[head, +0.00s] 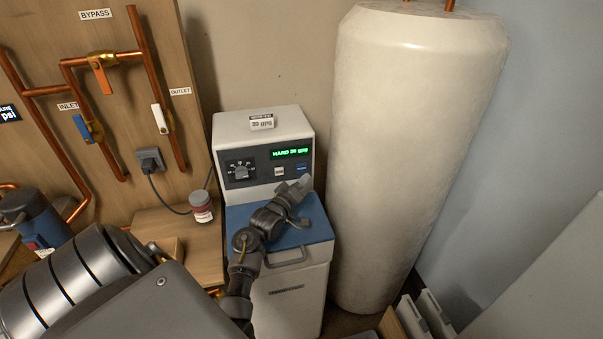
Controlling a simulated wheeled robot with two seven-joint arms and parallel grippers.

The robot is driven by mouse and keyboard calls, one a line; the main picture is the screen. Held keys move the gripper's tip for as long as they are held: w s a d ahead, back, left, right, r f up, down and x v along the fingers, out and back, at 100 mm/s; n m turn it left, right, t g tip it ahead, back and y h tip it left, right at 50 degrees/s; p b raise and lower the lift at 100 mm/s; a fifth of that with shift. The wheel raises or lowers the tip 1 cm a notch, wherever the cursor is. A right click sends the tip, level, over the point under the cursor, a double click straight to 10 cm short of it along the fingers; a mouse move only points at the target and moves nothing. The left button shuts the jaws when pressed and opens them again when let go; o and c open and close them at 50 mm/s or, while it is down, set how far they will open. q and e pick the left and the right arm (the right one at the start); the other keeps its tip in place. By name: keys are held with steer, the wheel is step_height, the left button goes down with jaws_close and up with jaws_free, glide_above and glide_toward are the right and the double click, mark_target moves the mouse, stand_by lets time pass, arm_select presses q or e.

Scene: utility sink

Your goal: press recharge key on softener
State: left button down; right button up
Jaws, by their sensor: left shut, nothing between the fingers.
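The softener (263,124) is a pale cabinet with a blue lid (312,234) in front of its dark control panel. The panel has a dial (240,171), a green display (291,152) reading HARD and what looks like 20 GPG, a white key (279,171) and a blue key (301,167). The key labels are too small to read. My left gripper (303,183) is shut and empty, with its tips just below the blue key. I cannot tell whether they touch the panel. My right gripper is out of view.
A tall pale tank (415,140) stands close on the right. A small red-and-white jar (201,207) sits on the wooden shelf at left. Copper pipes and valves with an orange handle (104,78) line the board. A blue canister (36,222) stands at far left.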

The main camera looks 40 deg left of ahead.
mark_target(306, 167)
arm_select(q)
steer(key=shift+w+a+r, duration=0.1)
steer(key=shift+w+a, duration=0.4)
steer(key=shift+a, duration=0.25)
steer(key=shift+w+a, duration=0.1)
stand_by(1.6)
steer(key=shift+w+a, duration=0.15)
steer(key=shift+a, duration=0.1)
steer(key=shift+w+a, duration=0.2)
steer(key=shift+a, duration=0.1)
stand_by(0.7)
steer(key=shift+d, duration=0.1)
steer(key=shift+s+d+p, duration=0.45)
steer(key=shift+d+p, duration=0.05)
steer(key=shift+d, duration=0.1)
